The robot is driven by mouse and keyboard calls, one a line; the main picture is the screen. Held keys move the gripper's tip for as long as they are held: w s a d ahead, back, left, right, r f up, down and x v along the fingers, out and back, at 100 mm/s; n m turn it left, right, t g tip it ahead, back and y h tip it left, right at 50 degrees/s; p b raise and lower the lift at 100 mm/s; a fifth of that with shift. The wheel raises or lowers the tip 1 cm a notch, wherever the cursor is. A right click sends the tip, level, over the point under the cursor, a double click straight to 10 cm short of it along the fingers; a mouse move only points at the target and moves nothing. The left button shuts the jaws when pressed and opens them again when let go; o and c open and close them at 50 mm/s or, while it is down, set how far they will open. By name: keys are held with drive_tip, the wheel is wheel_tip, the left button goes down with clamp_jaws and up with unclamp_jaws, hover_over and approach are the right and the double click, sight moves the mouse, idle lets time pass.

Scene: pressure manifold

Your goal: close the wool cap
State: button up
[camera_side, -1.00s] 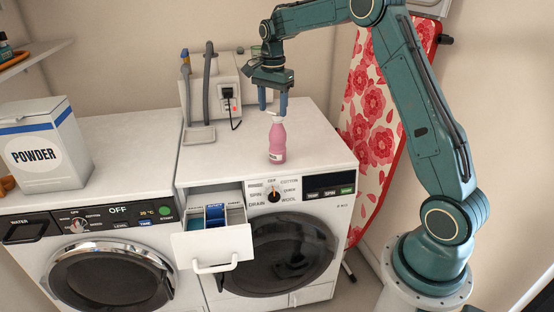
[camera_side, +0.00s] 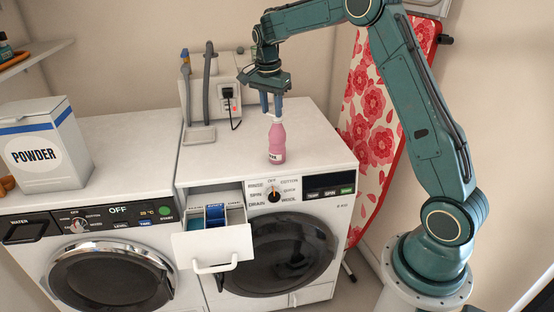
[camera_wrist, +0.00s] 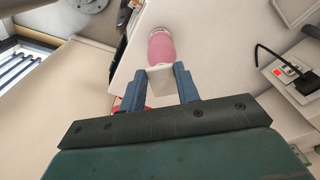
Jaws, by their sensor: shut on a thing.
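A pink bottle (camera_side: 276,142) stands upright on top of the right-hand washing machine. Only part of the dark lettering on its label shows. My gripper (camera_side: 272,112) points down at the bottle's top. In the wrist view my gripper (camera_wrist: 160,85) is shut on the white cap (camera_wrist: 161,82), with one blue finger on each side of it. The pink bottle (camera_wrist: 161,47) shows right beyond the cap. The cap is at the bottle's mouth; I cannot tell how tightly it sits.
The detergent drawer (camera_side: 212,243) of the right-hand machine (camera_side: 330,165) is pulled out at the front. A powder box (camera_side: 44,148) stands on the left-hand machine. A grey-white wall unit with hoses and a plug (camera_side: 228,93) is behind. The top around the bottle is clear.

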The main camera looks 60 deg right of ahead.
drive_tip(key=o, duration=1)
wheel_tip(320, 180, up, 7)
drive_tip(key=shift+a+r, duration=0.2)
drive_tip(key=shift+a, duration=0.2)
drive_tip(key=shift+s+r, duration=0.1)
